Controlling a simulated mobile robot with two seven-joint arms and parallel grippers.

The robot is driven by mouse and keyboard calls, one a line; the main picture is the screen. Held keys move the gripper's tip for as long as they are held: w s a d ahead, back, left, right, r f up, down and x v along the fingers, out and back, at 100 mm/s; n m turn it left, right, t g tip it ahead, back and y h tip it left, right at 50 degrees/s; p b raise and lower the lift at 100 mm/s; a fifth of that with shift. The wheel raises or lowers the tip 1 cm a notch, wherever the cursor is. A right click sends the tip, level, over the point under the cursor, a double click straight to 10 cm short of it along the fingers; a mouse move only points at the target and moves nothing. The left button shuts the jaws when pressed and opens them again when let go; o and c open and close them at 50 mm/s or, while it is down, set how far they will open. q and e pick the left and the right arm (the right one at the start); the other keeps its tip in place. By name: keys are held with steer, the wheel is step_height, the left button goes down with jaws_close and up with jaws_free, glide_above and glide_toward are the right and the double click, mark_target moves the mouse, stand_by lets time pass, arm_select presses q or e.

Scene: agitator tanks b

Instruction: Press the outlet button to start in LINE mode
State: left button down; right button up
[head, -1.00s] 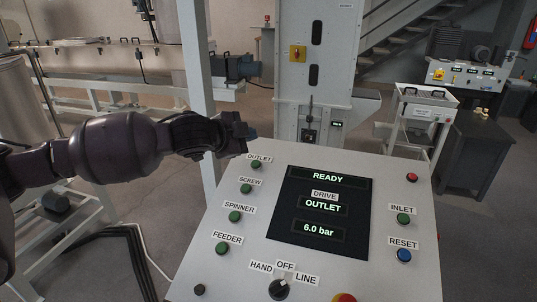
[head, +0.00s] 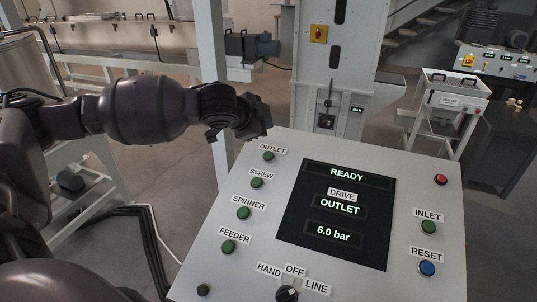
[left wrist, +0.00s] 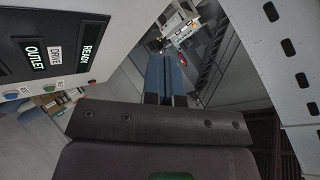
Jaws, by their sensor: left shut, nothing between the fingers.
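The green outlet button (head: 268,156) sits at the far left corner of the sloped control panel (head: 400,165), just below its OUTLET label (head: 272,148). My left gripper (head: 262,124) is shut and empty, just beyond the label and apart from the button. In the left wrist view its closed fingers (left wrist: 166,80) point past the panel's side; the outlet button does not show clearly there. The panel screen (head: 335,215) reads READY, DRIVE OUTLET and 6.0 bar. The mode selector (head: 287,294) is at the near edge under HAND, OFF and LINE; its exact setting is hard to tell.
Green SCREW (head: 257,183), SPINNER (head: 243,213) and FEEDER (head: 228,247) buttons run down the panel's left side. INLET (head: 428,227), blue RESET (head: 428,269) and a red button (head: 441,180) are on the right. A grey post (head: 211,80) stands behind my left gripper.

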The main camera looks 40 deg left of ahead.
arm_select(q)
steer(key=f+b, duration=0.1)
steer(key=b, duration=0.4)
glide_above(268, 156)
steer(key=s, duration=0.2)
steer(key=f, duration=0.5)
steer(key=shift+w+d+f, duration=0.1)
steer(key=shift+w+d, duration=0.1)
steer(key=shift+d, duration=0.2)
steer(key=shift+w+a+f, duration=0.1)
steer(key=shift+w+f, duration=0.3)
steer(key=shift+f, duration=0.6)
steer(key=shift+w+f, duration=0.1)
steer(key=shift+f, duration=0.05)
